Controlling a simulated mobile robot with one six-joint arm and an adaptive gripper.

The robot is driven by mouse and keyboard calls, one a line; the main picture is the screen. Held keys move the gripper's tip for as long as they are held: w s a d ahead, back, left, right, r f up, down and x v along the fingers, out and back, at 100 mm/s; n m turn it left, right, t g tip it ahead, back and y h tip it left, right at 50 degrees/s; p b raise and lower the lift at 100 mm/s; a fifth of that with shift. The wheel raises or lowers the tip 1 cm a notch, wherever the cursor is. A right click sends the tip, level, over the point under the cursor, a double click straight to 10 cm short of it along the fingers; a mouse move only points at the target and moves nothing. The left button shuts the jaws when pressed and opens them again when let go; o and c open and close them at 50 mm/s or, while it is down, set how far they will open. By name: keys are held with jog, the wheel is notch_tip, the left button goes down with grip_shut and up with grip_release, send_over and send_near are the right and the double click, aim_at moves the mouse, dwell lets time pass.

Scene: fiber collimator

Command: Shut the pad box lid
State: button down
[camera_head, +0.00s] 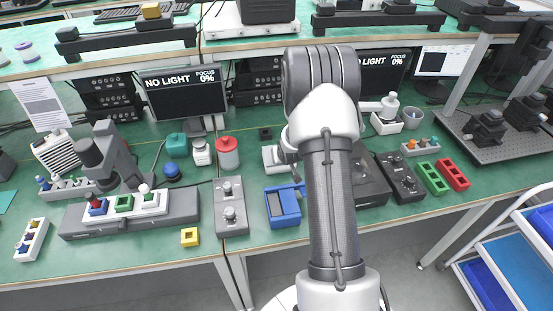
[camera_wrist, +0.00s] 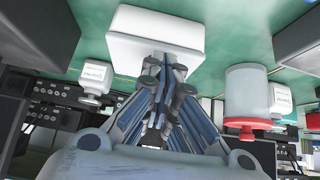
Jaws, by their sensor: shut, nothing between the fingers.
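A small white box (camera_head: 272,158) stands on the green bench just left of my arm in the head view, partly hidden by it. It looks like the pad box, but I cannot tell for sure. In the wrist view, which is upside down, a white box (camera_wrist: 155,35) lies straight beyond my gripper (camera_wrist: 166,64). The fingers are together and empty. They overlap the box's near edge in the picture; contact cannot be told. Its lid is not clearly seen. A blue box (camera_head: 283,205) with a grey panel sits nearer the bench's front edge.
A grey canister with a red cap (camera_head: 228,153) and a white bottle (camera_head: 201,152) stand left of the white box. The canister (camera_wrist: 247,95) is close beside my gripper in the wrist view. A grey two-knob unit (camera_head: 231,207) and a yellow block (camera_head: 190,237) are in front.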

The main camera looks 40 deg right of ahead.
jog(key=shift+d+r, duration=0.1)
dwell(0.4)
notch_tip(320, 180, up, 5)
jog(key=p, duration=0.4)
jog(key=s+a+f, duration=0.1)
jog(key=s, duration=0.1)
jog(key=s+a+f, duration=0.1)
jog(key=s, duration=0.2)
jog(key=s+a+f, duration=0.1)
jog(key=s+a, duration=0.1)
jog(key=s, duration=0.1)
jog(key=shift+s, duration=0.25)
jog(key=s+a+r+n+y, duration=0.1)
jog(key=s+a+r, duration=0.1)
jog(key=a+r, duration=0.7)
jog(key=s+a+r+n+y, duration=0.1)
jog(key=s+a+r+n, duration=0.15)
jog(key=a+r, duration=0.7)
jog(key=s+a+r+n+g, duration=0.1)
jog(key=s+a+r, duration=0.2)
jog(key=s+r, duration=0.3)
jog(key=s+a+r+g+y, duration=0.1)
jog(key=s+a+r, duration=0.3)
jog(key=s, duration=0.9)
jog(key=shift+a+r+n, duration=0.2)
jog(key=shift+r+n, duration=0.15)
jog(key=shift+r, duration=0.55)
